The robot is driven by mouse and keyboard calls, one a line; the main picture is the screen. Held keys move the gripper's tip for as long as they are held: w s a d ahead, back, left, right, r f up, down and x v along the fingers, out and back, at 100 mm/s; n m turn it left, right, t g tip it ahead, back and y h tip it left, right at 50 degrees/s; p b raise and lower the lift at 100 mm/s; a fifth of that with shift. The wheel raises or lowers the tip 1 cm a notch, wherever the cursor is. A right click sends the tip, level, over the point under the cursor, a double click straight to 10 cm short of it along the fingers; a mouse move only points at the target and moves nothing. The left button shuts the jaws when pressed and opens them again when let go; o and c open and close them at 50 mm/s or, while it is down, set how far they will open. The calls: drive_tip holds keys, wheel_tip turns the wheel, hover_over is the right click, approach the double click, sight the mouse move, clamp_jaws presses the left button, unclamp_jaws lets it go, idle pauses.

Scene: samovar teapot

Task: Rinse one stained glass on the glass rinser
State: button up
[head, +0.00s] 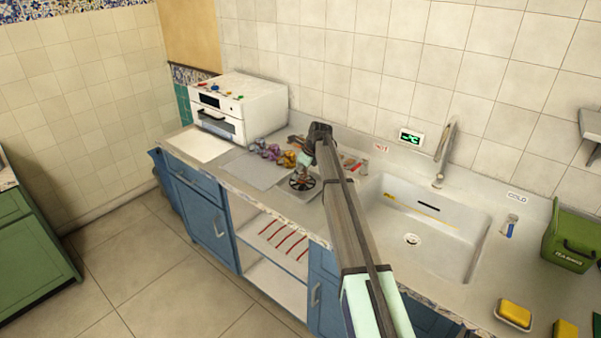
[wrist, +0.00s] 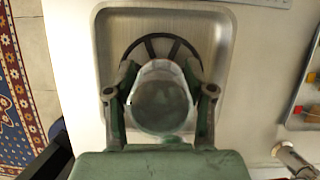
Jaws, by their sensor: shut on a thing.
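My gripper (wrist: 160,97) is shut on a clear glass (wrist: 160,108), with one finger on each side. In the wrist view the glass's round end faces the camera and looks greyish; I cannot make out a stain on it. The glass rinser (wrist: 160,48), a black spoked ring in a shallow metal basin, lies below and partly behind the glass. In the head view the rinser (head: 302,183) sits on the counter left of the sink, with my gripper (head: 303,165) over it. I cannot tell whether the glass touches the ring.
Several purple and orange items (head: 272,152) stand by a grey mat (head: 262,170) left of the rinser. A white oven-like box (head: 238,105) is behind them. The sink (head: 425,225) and its tap (head: 445,155) are to the right. A small tray (wrist: 296,105) lies right of the basin.

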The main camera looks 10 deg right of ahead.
drive_tip(key=shift+s+f, duration=0.1)
drive_tip(key=shift+f, duration=0.8)
idle(1.3)
drive_tip(key=shift+r, duration=0.35)
idle(2.4)
drive_tip(key=o, duration=0.4)
drive_tip(key=shift+c, duration=1.4)
drive_tip(key=shift+r, duration=0.1)
drive_tip(key=shift+r, duration=0.1)
drive_tip(key=shift+r+p, duration=1.05)
drive_tip(key=shift+r, duration=0.3)
drive_tip(key=shift+r+p, duration=1.2)
drive_tip(key=shift+r, duration=1.05)
